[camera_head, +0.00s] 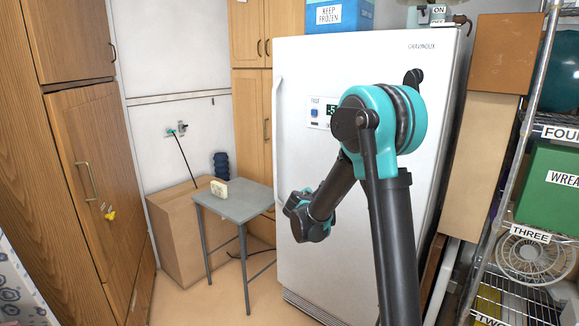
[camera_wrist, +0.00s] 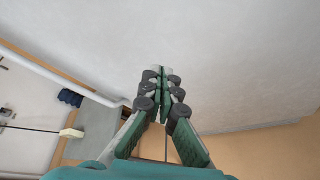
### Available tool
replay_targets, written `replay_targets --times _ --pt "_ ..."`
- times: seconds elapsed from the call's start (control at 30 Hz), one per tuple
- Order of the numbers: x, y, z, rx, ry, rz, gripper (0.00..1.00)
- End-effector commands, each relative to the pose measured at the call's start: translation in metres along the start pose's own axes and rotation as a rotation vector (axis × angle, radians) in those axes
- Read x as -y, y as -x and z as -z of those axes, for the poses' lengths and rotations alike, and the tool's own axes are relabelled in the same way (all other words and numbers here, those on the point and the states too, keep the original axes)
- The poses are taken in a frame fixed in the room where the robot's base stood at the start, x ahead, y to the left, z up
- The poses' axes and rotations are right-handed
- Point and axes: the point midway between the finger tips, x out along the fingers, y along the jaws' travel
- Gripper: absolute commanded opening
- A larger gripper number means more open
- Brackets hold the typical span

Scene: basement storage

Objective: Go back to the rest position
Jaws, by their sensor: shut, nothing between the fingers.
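My gripper (camera_wrist: 162,75) shows in the wrist view with its two green and grey fingers together and nothing between them. The white face of the freezer fills much of the view beyond the fingertips. In the head view my arm bends down from its teal elbow, and its wrist end hangs in front of the lower part of the white freezer (camera_head: 340,75), to the right of a small grey table (camera_head: 240,206). The fingers are hard to make out there. I cannot tell the exact gap between fingertips and freezer.
A small cream box (camera_head: 219,188) sits on the grey table. A cardboard box (camera_head: 180,240) stands behind it. Wooden cabinets (camera_head: 90,150) line the left. A metal shelf with a fan (camera_head: 535,255) and a green bin (camera_head: 550,185) stands right. Floor shows at front left.

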Motion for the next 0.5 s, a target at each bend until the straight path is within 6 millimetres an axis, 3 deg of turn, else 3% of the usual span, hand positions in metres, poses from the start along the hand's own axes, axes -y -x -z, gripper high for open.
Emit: replay_targets --times 0.03,0.2,0.33,0.5 --pt "0.021 0.01 -0.018 -0.007 -0.099 0.051 0.0" --pt "0.091 0.05 -0.053 -0.026 -0.47 0.234 0.0" --pt "0.144 0.088 -0.068 -0.022 -0.749 0.378 0.0" --pt "0.21 0.145 -0.07 0.002 -1.105 0.571 0.0"
